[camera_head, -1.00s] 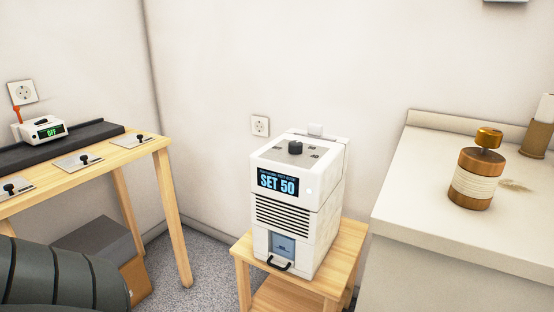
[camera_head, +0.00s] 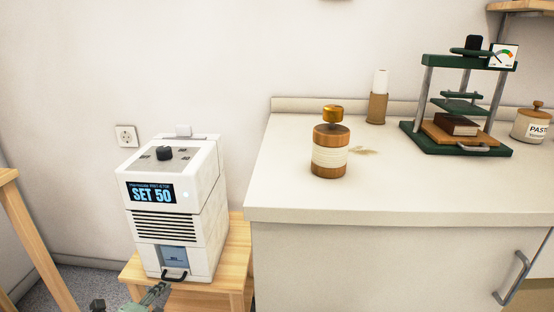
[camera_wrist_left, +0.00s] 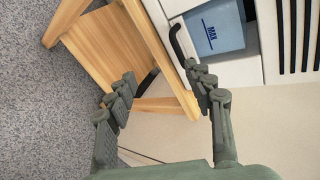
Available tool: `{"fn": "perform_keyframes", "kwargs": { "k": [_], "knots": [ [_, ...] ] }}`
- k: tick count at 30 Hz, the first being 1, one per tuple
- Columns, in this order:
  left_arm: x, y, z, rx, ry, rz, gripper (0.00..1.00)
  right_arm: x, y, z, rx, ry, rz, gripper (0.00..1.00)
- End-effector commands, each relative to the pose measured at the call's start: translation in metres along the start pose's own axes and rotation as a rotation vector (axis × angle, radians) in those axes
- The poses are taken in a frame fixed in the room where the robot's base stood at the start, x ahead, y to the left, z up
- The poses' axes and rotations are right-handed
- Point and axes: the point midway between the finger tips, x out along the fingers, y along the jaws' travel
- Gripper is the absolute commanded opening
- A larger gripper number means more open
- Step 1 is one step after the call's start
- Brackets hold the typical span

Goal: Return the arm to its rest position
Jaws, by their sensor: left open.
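My left gripper (camera_head: 130,301) shows only by its dark green-grey fingers at the bottom edge of the head view, in front of the wooden stand. In the left wrist view its two fingers (camera_wrist_left: 164,88) are spread apart with nothing between them. The white machine (camera_head: 172,212) with the "SET 50" display stands upright on the small wooden stand (camera_head: 240,262). In the left wrist view the machine's blue "MAX" container (camera_wrist_left: 213,28) and black handle (camera_wrist_left: 178,46) are close to the right finger; I cannot tell whether they touch. My right gripper is out of view.
A white counter (camera_head: 290,197) stands to the right, holding a wooden grinder-like jar (camera_head: 330,151), a green press (camera_head: 460,100) and a paste jar (camera_head: 532,123). A wooden table leg (camera_head: 36,245) is at the left. Speckled floor (camera_wrist_left: 50,90) lies beside the stand.

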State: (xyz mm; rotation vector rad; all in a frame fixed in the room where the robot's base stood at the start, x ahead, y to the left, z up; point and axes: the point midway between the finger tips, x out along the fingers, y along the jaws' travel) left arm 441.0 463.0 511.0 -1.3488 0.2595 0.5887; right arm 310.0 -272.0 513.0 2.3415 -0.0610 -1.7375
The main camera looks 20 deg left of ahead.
Motion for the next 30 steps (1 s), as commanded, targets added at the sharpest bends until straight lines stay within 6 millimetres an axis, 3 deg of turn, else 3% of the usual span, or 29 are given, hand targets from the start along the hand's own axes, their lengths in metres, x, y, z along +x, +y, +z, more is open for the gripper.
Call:
{"fn": "perform_keyframes", "kwargs": {
  "k": [3, 6, 18, 30],
  "knots": [
    [-0.021, -0.006, -0.020, -0.304, -0.088, 0.130, 0.53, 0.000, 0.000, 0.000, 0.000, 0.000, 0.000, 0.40],
    [-0.042, -0.003, -0.032, -0.494, -0.159, 0.221, 0.53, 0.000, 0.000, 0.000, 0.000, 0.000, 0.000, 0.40],
    [-0.129, 0.009, -0.064, -0.942, -0.415, 0.455, 0.53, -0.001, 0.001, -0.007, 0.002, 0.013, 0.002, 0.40],
    [-0.149, 0.041, -0.142, -1.236, -0.396, 0.611, 0.53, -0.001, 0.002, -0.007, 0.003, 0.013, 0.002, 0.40]
  ]
}}
